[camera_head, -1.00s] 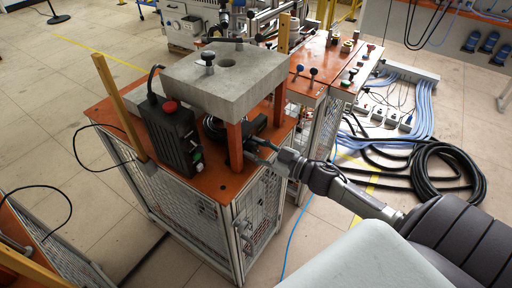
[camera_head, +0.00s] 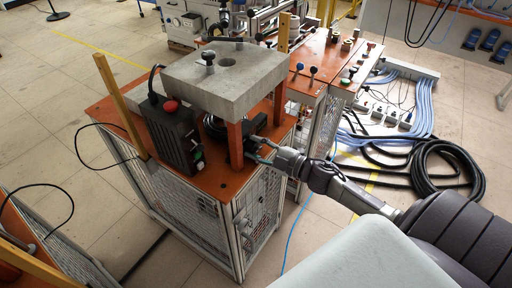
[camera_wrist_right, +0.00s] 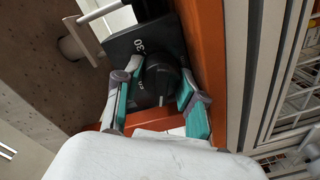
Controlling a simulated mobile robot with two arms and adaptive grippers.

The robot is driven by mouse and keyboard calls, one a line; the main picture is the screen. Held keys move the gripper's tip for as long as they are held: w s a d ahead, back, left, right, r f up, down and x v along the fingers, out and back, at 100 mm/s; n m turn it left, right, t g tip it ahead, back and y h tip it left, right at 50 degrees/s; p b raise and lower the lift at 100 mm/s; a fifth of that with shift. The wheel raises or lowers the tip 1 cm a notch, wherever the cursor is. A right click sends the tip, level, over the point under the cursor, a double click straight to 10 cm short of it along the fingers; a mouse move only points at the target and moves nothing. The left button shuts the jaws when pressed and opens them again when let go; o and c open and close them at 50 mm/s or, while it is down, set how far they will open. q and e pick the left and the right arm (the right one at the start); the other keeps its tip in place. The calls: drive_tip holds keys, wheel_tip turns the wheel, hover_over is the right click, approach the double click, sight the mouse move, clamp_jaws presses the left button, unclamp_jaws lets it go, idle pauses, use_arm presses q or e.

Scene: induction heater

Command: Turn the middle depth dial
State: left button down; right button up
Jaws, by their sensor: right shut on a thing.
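The black depth dial (camera_wrist_right: 161,80) sits on a dark block (camera_wrist_right: 143,44) marked "30" in the right wrist view. My right gripper (camera_wrist_right: 158,92) has one teal-padded finger on each side of the dial and is shut on it. In the head view my right gripper (camera_head: 262,150) reaches from the right to the dark device (camera_head: 246,130) beneath the grey slab (camera_head: 225,78), beside the front orange post. The dial itself is too small to make out there. My left gripper is not in view.
The slab stands on orange posts (camera_head: 235,146) over an orange tabletop (camera_head: 215,182) on a mesh cage. A black control box (camera_head: 172,135) with a red button stands to the left. A second orange bench (camera_head: 325,60) is behind. Coiled black hose (camera_head: 450,170) lies at right.

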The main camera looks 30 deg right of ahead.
idle(0.4)
drive_tip(key=o, duration=1.1)
drive_tip(key=shift+o, duration=0.2)
drive_tip(key=shift+f, duration=0.1)
drive_tip(key=shift+s+f, duration=0.1)
drive_tip(key=shift+s+d+f, duration=0.1)
drive_tip(key=shift+s+d, duration=0.05)
drive_tip(key=shift+s, duration=0.35)
drive_tip(key=v, duration=0.7)
drive_tip(key=shift+r, duration=0.4)
drive_tip(key=shift+w+d, duration=0.1)
drive_tip(key=shift+w, duration=0.05)
